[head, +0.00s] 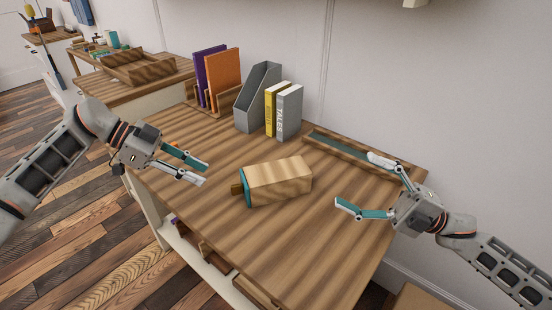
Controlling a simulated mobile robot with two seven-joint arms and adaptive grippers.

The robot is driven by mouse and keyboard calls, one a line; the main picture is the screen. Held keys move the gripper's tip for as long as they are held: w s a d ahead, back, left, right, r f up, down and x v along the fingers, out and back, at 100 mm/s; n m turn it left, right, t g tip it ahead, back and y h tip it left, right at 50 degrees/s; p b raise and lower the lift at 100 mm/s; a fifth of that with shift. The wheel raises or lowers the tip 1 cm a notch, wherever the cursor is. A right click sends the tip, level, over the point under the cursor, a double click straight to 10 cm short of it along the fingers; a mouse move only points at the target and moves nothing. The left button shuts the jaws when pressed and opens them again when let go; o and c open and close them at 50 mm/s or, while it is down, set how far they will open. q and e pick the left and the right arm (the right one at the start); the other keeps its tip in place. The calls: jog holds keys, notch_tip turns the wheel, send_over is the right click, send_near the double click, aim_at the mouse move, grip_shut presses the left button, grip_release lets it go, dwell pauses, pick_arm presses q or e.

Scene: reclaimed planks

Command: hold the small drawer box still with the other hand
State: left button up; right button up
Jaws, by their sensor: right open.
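The small drawer box (278,182) is a light wooden block lying on the desk, with a teal front and a dark brown knob (237,188) facing left. My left gripper (207,174) is to the left of the box, its two fingers apart and empty, pointing toward the knob and not touching it. My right gripper (352,182) is to the right of the box, its fingers spread wide and empty, apart from the box.
Behind the box stand a grey magazine holder (257,97), a yellow book (272,108), a grey book (289,112) and a rack with purple and orange books (222,79). A shallow wooden tray (335,149) lies at the back right. The desk's front (300,245) is clear.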

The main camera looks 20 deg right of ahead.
jog(key=w+a+n+g+y, duration=0.1)
jog(key=w+a+n+g, duration=0.3)
jog(key=a+n, duration=0.4)
jog(key=w+a+n+g, duration=0.4)
jog(key=a+n, duration=0.3)
jog(key=a, duration=0.3)
jog(key=s+a+f+n+g+h, duration=0.1)
jog(key=a+n+g+h, duration=0.1)
jog(key=a+n+g, duration=0.4)
jog(key=n+t+h, duration=0.3)
jog(key=n+h, duration=0.3)
jog(key=h, duration=1.3)
send_near(273, 173)
notch_tip(273, 173, down, 6)
jog(key=shift+r, duration=0.1)
jog(key=shift+w+d, duration=0.1)
jog(key=shift+d, duration=0.1)
jog(key=shift+f, duration=3.85)
